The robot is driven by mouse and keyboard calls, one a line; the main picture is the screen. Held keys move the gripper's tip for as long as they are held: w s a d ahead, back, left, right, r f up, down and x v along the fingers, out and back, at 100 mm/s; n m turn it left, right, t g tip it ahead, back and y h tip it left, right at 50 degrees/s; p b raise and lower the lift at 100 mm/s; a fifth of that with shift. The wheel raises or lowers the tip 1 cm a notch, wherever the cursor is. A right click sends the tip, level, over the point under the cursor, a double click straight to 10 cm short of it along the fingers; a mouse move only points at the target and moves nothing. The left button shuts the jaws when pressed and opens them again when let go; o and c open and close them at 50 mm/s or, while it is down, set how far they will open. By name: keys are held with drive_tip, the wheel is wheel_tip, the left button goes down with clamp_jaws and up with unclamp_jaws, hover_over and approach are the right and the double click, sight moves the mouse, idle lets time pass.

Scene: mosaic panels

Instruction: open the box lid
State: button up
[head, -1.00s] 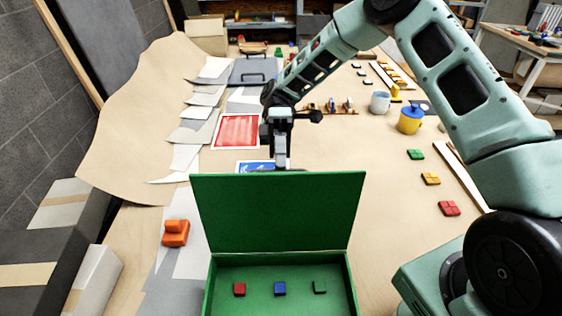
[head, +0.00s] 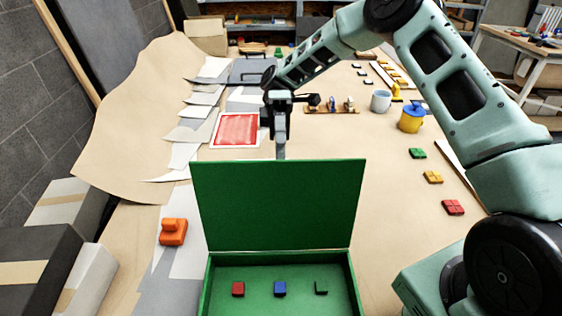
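The green box (head: 207,290) stands at the bottom centre of the head view, with its front cut off by the frame edge. Its lid (head: 278,206) is raised and stands nearly upright at the back of the box. Inside lie a red block (head: 238,289), a blue block (head: 280,289) and a green block (head: 321,287). My gripper (head: 280,152) points down just behind the lid's top edge. Its fingertips are partly hidden by the lid, so I cannot tell if they touch it or whether they are open.
An orange block piece (head: 173,231) lies left of the box. Green, yellow and red bricks (head: 433,177) lie to the right. A yellow pot (head: 411,118) and a grey cup (head: 380,101) stand further back. Cardboard boxes (head: 55,239) fill the lower left.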

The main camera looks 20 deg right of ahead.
drive_tip(key=v, duration=0.2)
drive_tip(key=shift+w+d+b, duration=0.1)
drive_tip(key=shift+w+b, duration=0.15)
drive_tip(key=shift+b, duration=0.05)
drive_tip(key=shift+r, duration=0.1)
